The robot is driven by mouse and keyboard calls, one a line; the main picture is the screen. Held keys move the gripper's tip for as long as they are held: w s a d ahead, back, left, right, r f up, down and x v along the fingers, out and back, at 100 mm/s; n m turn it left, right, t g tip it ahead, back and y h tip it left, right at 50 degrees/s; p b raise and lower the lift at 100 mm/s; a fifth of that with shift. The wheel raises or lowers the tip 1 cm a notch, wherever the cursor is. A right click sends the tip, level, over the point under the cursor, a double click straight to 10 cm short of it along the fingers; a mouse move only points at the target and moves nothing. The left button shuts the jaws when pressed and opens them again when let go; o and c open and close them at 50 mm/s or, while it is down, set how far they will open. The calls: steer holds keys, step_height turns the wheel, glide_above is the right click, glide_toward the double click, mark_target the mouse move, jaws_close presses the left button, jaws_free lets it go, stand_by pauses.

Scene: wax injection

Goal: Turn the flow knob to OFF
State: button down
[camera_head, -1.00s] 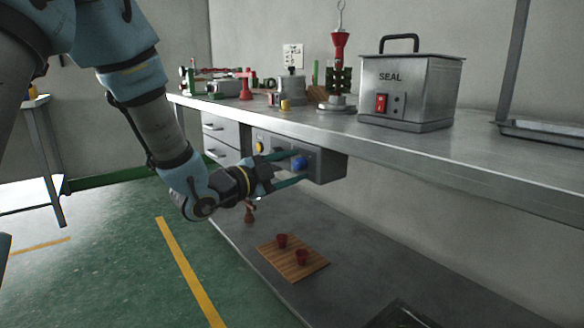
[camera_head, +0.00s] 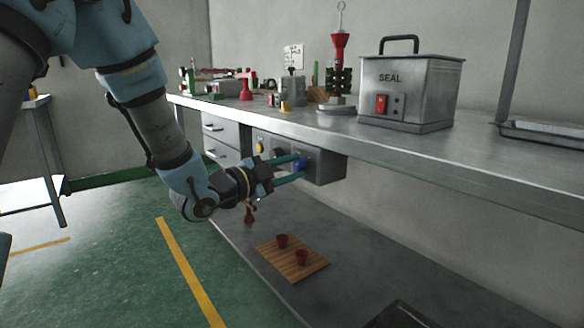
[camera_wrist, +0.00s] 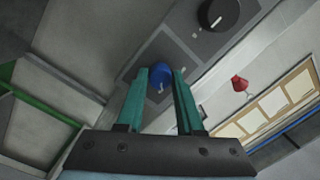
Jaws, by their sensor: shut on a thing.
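The blue knob (camera_head: 300,166) sits on the front of a grey control box (camera_head: 328,168) under the workbench top. It also shows in the wrist view as a blue knob (camera_wrist: 160,74) with a light mark on its face. My gripper (camera_head: 298,167) reaches it from the left, and its two teal fingers are closed on the knob from either side. In the wrist view my gripper (camera_wrist: 161,76) has the knob between its fingertips. A black knob (camera_wrist: 218,14) with a white pointer is beside it on the same panel. I cannot read the panel labels.
A yellow knob (camera_head: 260,147) is farther left on the panel. The workbench (camera_head: 420,153) overhangs the box. It carries a metal SEAL box (camera_head: 425,90) and a red-topped tool (camera_head: 340,70). On the lower shelf, a wooden board (camera_head: 281,262) holds two red cups.

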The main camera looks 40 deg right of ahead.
steer(key=n+p, duration=0.2)
steer(key=n, duration=0.2)
steer(key=shift+r+p, duration=0.15)
steer(key=shift+p, duration=0.25)
steer(key=n+p, duration=0.3)
steer(key=n, duration=0.1)
steer(key=shift+n+y, duration=0.4)
steer(key=n+g+p, duration=0.1)
steer(key=n+p, duration=0.3)
steer(key=shift+r, duration=0.15)
steer(key=shift+n+p, duration=1.8)
steer(key=shift+f, duration=0.25)
steer(key=c, duration=0.5)
jaws_free()
steer(key=shift+c, duration=0.2)
